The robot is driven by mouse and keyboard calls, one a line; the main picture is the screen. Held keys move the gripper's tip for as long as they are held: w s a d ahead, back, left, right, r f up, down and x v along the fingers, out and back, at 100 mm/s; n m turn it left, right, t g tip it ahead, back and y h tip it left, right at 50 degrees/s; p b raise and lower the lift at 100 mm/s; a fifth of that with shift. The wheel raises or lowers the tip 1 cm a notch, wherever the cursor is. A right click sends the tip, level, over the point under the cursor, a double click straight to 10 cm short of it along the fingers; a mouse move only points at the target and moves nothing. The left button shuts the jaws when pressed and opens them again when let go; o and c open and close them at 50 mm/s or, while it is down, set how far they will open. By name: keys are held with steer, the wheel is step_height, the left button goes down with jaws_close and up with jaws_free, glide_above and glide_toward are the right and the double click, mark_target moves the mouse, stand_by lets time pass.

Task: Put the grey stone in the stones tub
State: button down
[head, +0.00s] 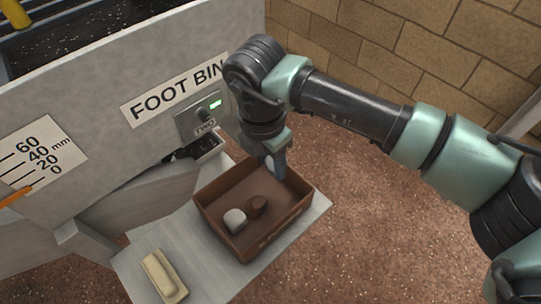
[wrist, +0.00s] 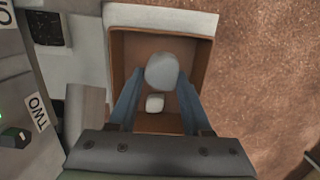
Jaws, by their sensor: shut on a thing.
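In the wrist view my gripper (wrist: 161,76) is shut on the grey stone (wrist: 162,71), a smooth rounded lump between the blue fingertips. In the head view my gripper (head: 278,170) points down over the back part of a brown open tub (head: 287,219), and I cannot make out the held stone there. The pale stone also shows below the fingers in the wrist view (wrist: 155,102). Small lettering on the tub's front wall is unreadable.
The tub stands on a grey shelf (head: 207,270). A cream bar-shaped object (head: 164,276) lies near the shelf's front left. A grey panel (head: 150,70) marked FOOT BIN, with a small control box (head: 203,115), rises beside the tub. Open brown ground lies to the right.

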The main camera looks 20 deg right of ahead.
mark_target(272, 194)
steer(key=shift+f+b, duration=3.25)
steer(key=shift+f, duration=1.5)
steer(key=shift+c, duration=1.3)
jaws_free()
steer(key=shift+r, duration=0.1)
steer(key=shift+r+p, duration=4.6)
steer(key=shift+r, duration=1.9)
steer(key=shift+f, duration=0.1)
